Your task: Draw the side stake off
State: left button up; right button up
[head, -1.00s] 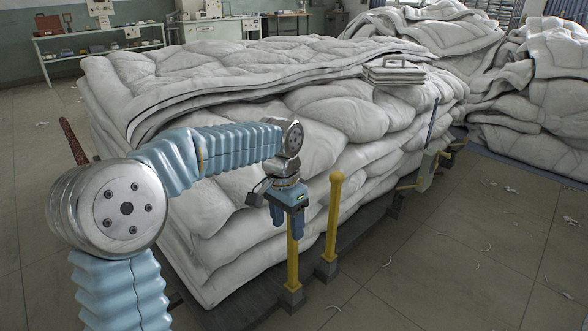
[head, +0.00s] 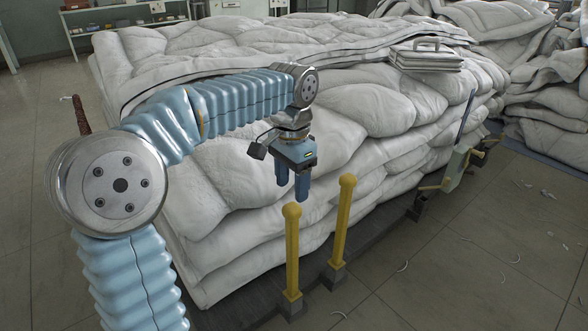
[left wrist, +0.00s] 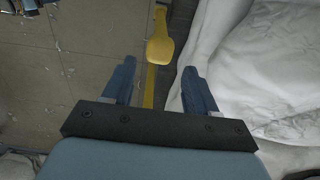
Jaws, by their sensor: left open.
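Two yellow round-topped stakes stand upright in dark sockets along the near side of the duvet heap (head: 215,180). The nearer, left stake (head: 292,250) and the right stake (head: 343,220) are apart from each other. My left gripper (head: 292,190) points down, open and empty, just above and behind the left stake's knob in the picture. In the left wrist view my open fingers (left wrist: 158,88) frame a yellow strip, with a yellow knob (left wrist: 160,52) just beyond their tips. I cannot tell which stake that knob belongs to. My right gripper is not in view.
A grey folded case with a handle (head: 425,57) lies on the heap. Farther along the side, a blue-grey post (head: 467,117) stands beside a pale bracket (head: 455,168) with yellow handles. More duvets are piled at the right. The tiled floor (head: 430,285) in front is mostly clear.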

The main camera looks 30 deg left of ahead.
aim_at(292, 208)
pick_arm(q)
notch_tip(292, 208, down, 10)
jog(key=shift+f+b, duration=0.1)
jog(key=shift+b, duration=0.7)
jog(key=shift+c, duration=0.3)
grip_shut()
